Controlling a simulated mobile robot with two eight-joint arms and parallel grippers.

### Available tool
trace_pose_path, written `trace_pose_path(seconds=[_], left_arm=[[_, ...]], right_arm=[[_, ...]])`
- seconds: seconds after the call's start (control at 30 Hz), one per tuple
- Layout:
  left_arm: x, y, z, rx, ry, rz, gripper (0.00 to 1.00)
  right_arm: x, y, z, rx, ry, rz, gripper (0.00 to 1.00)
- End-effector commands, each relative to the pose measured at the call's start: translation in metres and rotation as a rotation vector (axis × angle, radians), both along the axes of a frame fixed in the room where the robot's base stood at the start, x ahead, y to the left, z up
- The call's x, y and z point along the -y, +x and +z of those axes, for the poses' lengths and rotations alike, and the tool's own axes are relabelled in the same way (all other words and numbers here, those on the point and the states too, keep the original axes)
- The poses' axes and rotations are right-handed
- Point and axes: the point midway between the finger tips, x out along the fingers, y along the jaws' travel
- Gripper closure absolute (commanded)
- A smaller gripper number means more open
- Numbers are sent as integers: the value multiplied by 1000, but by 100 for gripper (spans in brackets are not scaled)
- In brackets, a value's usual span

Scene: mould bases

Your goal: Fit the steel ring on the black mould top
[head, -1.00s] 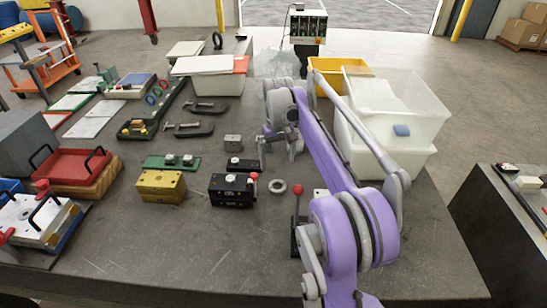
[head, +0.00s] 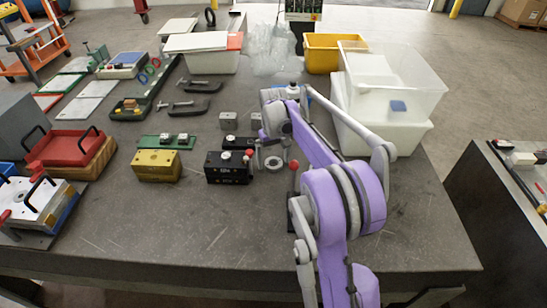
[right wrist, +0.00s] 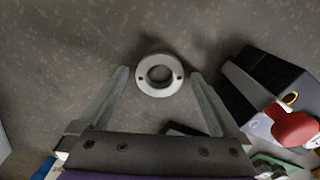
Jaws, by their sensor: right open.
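The steel ring (head: 274,163) lies flat on the grey table, to the right of the black mould (head: 228,170). In the right wrist view the ring (right wrist: 160,75) shows whole, with a dark centre hole and small side holes. My right gripper (head: 275,154) is open above it. In the right wrist view the ring appears between its two fingertips (right wrist: 158,76), with a gap on each side. The black mould (right wrist: 265,75) shows at the right there, with a red knob (right wrist: 292,124) in front. My left gripper is not in view.
A yellow block (head: 157,166) stands left of the black mould. A lever with a red knob (head: 292,166) stands just right of the ring. Small grey blocks (head: 228,121) lie behind. Clear bins (head: 395,85) stand at the right. The table front is clear.

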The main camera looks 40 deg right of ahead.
Motion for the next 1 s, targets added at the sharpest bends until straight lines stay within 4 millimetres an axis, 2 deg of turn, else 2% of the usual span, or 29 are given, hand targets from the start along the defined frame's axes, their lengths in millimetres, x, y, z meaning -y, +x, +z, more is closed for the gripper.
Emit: trace_pose_path(seconds=[0.03,0.07,0.57,1.0], left_arm=[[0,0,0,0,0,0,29],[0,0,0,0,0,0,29],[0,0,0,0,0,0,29],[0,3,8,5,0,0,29]], right_arm=[[0,0,0,0,0,0,5],[0,0,0,0,0,0,11],[0,0,0,0,0,0,100],[0,0,12,1,0,0,100]])
